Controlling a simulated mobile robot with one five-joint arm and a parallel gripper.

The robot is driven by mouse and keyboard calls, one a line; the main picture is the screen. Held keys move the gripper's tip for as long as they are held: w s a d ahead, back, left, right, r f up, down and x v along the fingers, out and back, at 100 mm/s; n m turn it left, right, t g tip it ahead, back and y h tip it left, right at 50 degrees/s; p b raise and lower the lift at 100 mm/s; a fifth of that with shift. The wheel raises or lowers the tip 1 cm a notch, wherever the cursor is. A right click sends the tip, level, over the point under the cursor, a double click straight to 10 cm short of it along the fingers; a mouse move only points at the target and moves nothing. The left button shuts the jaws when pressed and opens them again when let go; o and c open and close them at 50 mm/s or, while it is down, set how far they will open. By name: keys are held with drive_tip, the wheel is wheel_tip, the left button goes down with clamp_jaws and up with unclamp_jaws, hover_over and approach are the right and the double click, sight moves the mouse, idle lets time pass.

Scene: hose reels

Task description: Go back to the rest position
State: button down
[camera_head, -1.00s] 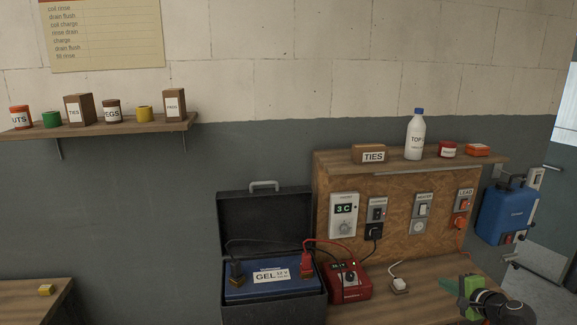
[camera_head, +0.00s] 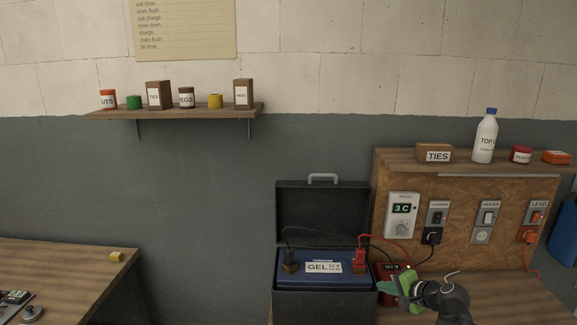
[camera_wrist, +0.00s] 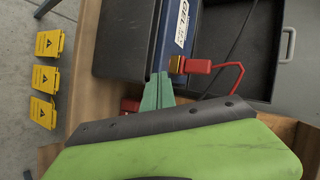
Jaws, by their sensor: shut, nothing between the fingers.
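My gripper (camera_head: 384,287) shows at the lower right of the head view, with green fingertips and a dark wrist, in front of the red charger and beside the battery box. Its fingers are closed with nothing between them. In the wrist view the green fingertips (camera_wrist: 157,92) lie together, pointing at the gap by the battery and its red clamp (camera_wrist: 192,66). The open black box (camera_head: 325,303) holds a blue GEL battery (camera_head: 310,268) with a black clamp and a red clamp. The red charger (camera_head: 393,270) is partly hidden by my gripper.
A board (camera_head: 462,215) with a thermostat, switches and sockets stands at the right, a bottle (camera_head: 485,137) on its top shelf. A wall shelf (camera_head: 180,111) holds jars and boxes. A lower bench (camera_head: 75,262) is at the left. Yellow warning tags (camera_wrist: 47,76) show in the wrist view.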

drive_tip(key=s+a+f+n+g+b, duration=0.1)
drive_tip(key=s+a+f+n+g, duration=0.15)
drive_tip(key=a, duration=0.45)
drive_tip(key=s+a+f+n+g, duration=0.1)
drive_tip(key=a+f+n+g, duration=0.2)
drive_tip(key=a, duration=0.4)
drive_tip(key=s+a+f+n+g+b, duration=0.1)
drive_tip(key=a+f+n, duration=0.2)
drive_tip(key=a+f, duration=0.3)
drive_tip(key=s+d+f+n+g+h, duration=0.2)
drive_tip(key=s+d+n+g+h, duration=0.1)
drive_tip(key=s, duration=0.4)
drive_tip(key=shift+s+d+g+h, duration=0.35)
drive_tip(key=shift+d+g+h, duration=0.1)
drive_tip(key=shift+d+h, duration=0.55)
